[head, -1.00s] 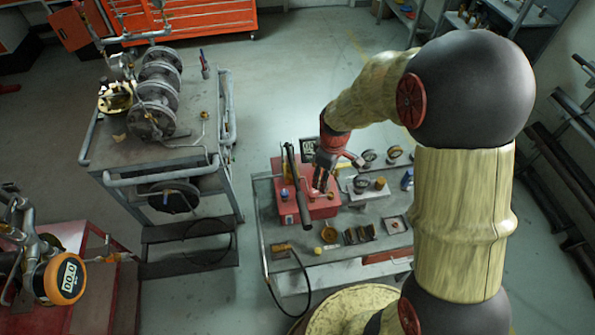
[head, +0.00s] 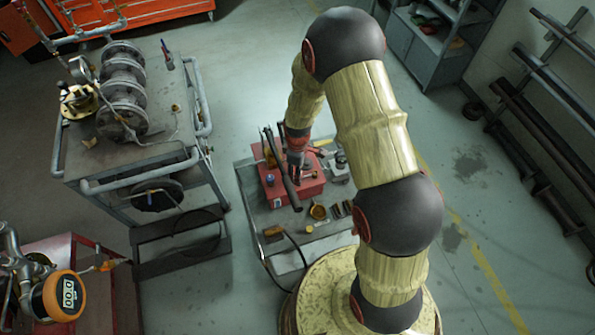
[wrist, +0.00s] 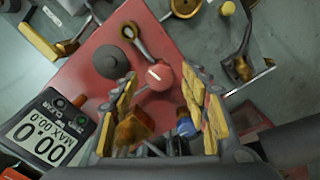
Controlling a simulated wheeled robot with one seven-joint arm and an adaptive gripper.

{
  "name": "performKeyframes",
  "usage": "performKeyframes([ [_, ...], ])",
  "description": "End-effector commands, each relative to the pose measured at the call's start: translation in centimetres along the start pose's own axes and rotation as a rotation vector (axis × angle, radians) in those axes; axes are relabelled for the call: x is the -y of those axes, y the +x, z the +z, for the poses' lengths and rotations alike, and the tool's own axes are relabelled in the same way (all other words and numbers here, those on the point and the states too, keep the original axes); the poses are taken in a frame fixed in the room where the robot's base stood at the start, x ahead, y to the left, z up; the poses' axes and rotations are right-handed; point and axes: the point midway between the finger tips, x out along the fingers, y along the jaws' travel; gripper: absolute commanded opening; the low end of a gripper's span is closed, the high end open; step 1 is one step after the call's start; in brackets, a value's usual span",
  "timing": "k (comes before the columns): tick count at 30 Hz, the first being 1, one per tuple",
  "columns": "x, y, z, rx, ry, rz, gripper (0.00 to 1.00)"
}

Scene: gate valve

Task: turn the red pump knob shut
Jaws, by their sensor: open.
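The red pump knob (wrist: 160,77) carries a white mark and sits on top of the red pump box (wrist: 95,70). My gripper (wrist: 163,86) is open, with its yellow-padded fingers on either side of the knob in the wrist view. Whether the pads touch the knob I cannot tell. In the head view, my gripper (head: 295,158) is over the red pump box (head: 308,186) on the small grey cart; the knob is hidden there by my arm.
A dark pump lever (head: 283,175) rises close to my gripper. A cart with flanged pipe (head: 122,90) stands left, and an orange gauge (head: 62,296) at lower left.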

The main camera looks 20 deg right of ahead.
Motion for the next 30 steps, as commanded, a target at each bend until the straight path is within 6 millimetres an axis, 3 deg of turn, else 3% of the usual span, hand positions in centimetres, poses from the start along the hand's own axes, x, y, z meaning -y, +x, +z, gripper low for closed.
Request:
performKeyframes([
  [10, -0.03, 0.31, -0.02, -0.001, 0.000, 0.001, 0.45],
  [30, -0.03, 0.29, -0.02, -0.001, 0.000, 0.001, 0.07],
])
